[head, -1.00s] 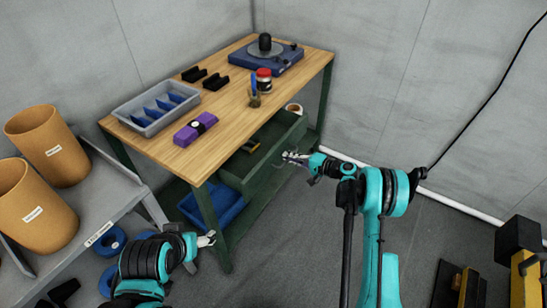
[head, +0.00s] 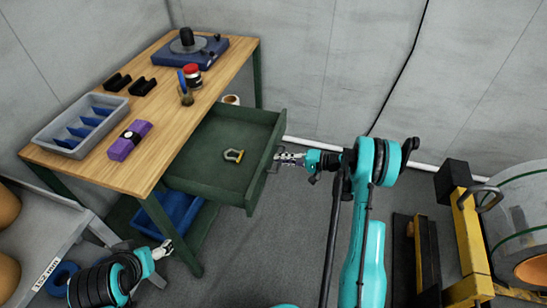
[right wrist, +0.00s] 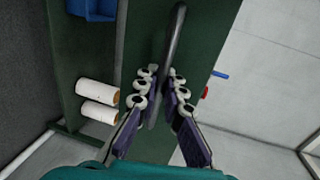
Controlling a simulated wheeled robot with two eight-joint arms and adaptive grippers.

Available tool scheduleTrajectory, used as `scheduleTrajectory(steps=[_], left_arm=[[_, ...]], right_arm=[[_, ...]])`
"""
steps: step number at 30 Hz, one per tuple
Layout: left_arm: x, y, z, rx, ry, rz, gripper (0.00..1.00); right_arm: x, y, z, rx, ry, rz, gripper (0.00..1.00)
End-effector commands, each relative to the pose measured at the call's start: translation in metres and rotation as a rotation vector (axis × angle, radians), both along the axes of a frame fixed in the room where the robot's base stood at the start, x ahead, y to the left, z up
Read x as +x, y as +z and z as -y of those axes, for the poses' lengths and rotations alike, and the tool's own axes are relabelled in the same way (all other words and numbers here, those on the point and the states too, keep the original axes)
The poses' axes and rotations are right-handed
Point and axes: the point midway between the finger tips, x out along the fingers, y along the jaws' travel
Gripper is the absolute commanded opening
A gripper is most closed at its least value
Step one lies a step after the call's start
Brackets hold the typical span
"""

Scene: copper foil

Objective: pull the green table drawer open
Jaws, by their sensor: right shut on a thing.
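The green drawer (head: 212,165) stands well out from under the wooden table top (head: 180,105) in the head view, with its inside in sight. My right gripper (head: 278,158) is at the drawer's front. In the right wrist view its fingers (right wrist: 157,98) are closed around the dark bar handle (right wrist: 172,55) on the green front panel (right wrist: 145,40). My left gripper (head: 161,250) is at the lower left by the table's front leg, away from the drawer. It is small there, and I cannot tell its finger gap.
A blue bin (head: 172,215) is below. The top holds a grey tray (head: 80,123), purple box (head: 130,140) and blue device (head: 190,50). A yellow-framed stand (head: 467,240) is at right; floor between is clear.

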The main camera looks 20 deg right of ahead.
Motion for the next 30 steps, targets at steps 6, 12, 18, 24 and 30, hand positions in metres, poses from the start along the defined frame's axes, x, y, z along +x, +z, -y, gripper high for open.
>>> scheduleTrajectory(steps=[6, 12, 18, 24, 30], left_arm=[[0.0, 0.0, 0.0, 0.0, 0.0, 0.0, 0.73], [0.0, 0.0, 0.0, 0.0, 0.0, 0.0, 0.73], [0.0, 0.0, 0.0, 0.0, 0.0, 0.0, 0.73], [0.0, 0.0, 0.0, 0.0, 0.0, 0.0, 0.73], [0.0, 0.0, 0.0, 0.0, 0.0, 0.0, 0.73]], right_arm=[[-0.002, -0.001, 0.002, -0.001, 0.002, -0.002, 0.0], [-0.002, -0.001, 0.002, -0.002, 0.001, -0.002, 0.0], [-0.002, -0.001, 0.002, -0.002, 0.001, -0.001, 0.3], [-0.002, 0.0, 0.002, -0.001, 0.0, -0.001, 0.3], [-0.007, 0.002, 0.011, -0.001, -0.003, -0.001, 0.3]])
